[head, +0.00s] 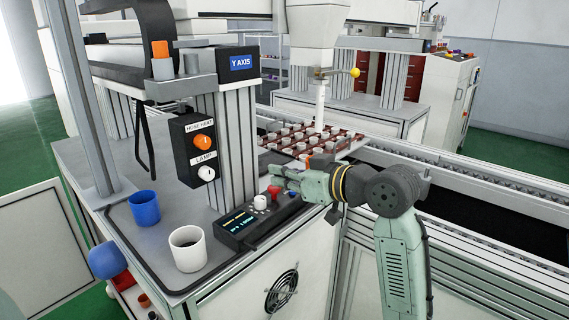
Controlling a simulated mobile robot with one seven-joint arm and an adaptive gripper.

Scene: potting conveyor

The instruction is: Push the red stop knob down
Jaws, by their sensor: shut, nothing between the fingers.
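The red stop knob (274,190) stands on the right part of a dark control panel (246,236) with a small lit screen and a white knob (260,201). The panel sits at the front edge of the machine top. My gripper (279,174) is shut and empty, its fingertips pointing left. In the picture the tips are just above the red knob. I cannot tell whether they touch it. My arm comes in from the right, and the knob's top is close to the fingers.
A white cup (188,248) and a blue cup (144,207) stand left of the panel. A grey post with a black switch box (195,150) rises behind it. A tray of small pots (300,143) lies behind my gripper. A conveyor rail (470,175) runs along the right.

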